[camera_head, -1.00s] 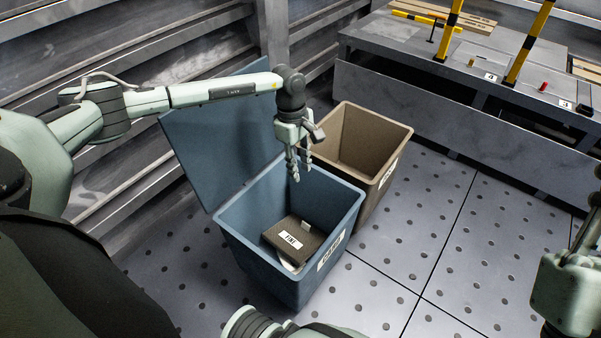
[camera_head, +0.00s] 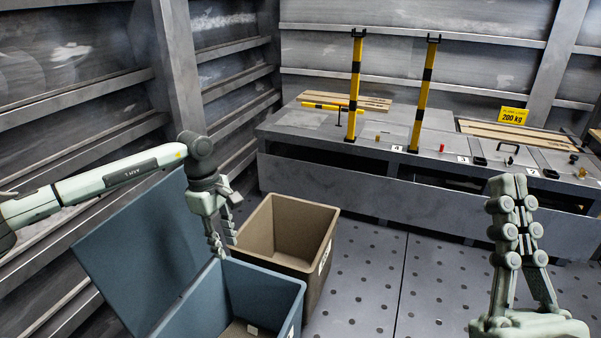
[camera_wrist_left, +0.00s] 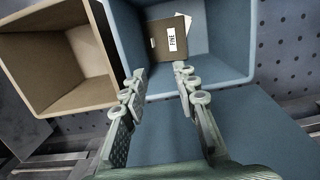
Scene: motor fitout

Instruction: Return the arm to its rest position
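My left gripper (camera_head: 223,244) hangs fingers-down over the blue bin (camera_head: 262,286), near its back corner. Its fingers are apart with nothing between them; they also show open in the left wrist view (camera_wrist_left: 158,80). A dark box with a white label (camera_wrist_left: 160,42) lies inside the blue bin, beyond the fingertips. Only a small part of the bin's inside shows in the head view. My right gripper (camera_head: 509,186) points up at the right foreground, its fingertips together and nothing visible between them.
The blue bin's raised lid (camera_head: 140,255) stands to its left. A brown bin (camera_head: 322,232), which looks empty, is beside it. A grey bench (camera_head: 350,185) with two yellow-black posts stands behind. The perforated floor (camera_head: 375,285) at right is clear.

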